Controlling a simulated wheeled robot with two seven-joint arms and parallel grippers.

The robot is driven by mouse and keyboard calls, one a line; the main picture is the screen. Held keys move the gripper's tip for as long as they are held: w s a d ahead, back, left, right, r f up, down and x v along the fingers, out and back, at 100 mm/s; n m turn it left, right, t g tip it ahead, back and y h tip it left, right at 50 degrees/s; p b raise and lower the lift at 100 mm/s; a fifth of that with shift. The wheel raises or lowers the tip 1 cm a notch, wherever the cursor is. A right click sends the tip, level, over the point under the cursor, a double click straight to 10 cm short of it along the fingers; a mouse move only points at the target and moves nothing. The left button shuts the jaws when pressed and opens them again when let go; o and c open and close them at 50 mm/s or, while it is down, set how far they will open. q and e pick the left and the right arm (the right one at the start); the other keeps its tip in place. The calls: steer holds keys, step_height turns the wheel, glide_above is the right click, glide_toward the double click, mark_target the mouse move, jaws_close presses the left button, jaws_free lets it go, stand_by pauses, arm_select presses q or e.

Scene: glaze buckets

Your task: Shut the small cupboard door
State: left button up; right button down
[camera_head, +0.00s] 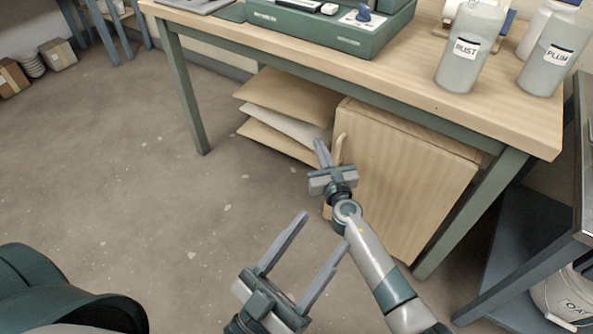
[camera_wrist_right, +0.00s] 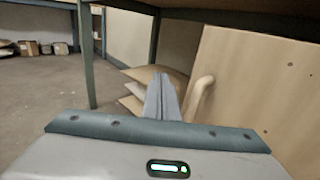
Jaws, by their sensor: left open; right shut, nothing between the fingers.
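The small cupboard's pale wooden door (camera_head: 405,180) is under the workbench, with a light curved handle (camera_head: 339,149) near its upper left edge. The door (camera_wrist_right: 265,85) and handle (camera_wrist_right: 201,98) also show in the right wrist view. The door looks nearly in line with the cupboard; I cannot tell whether a small gap remains. My right gripper (camera_head: 321,150) is shut and empty, its fingertips just left of the handle; contact is unclear. Its fingers (camera_wrist_right: 162,95) are together in the wrist view. My left gripper (camera_head: 326,228) is open and empty, lower and nearer, in front of the door.
Several boards or sheets (camera_head: 285,115) stick out left of the cupboard. The workbench (camera_head: 400,75) overhangs the door, with a green leg (camera_head: 470,215) at right. A dark shelf unit (camera_head: 520,220) stands at far right.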

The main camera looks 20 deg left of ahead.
arm_select(q)
steer(key=w+f+g+y+p, duration=0.2)
steer(key=f+g, duration=0.3)
steer(key=f, duration=0.3)
steer(key=shift+w+a+f, duration=0.3)
steer(key=shift+w, duration=0.55)
arm_select(e)
steer(key=s+a, duration=0.2)
steer(key=s, duration=0.7)
steer(key=shift+a, duration=0.2)
steer(key=shift+s+f, duration=0.1)
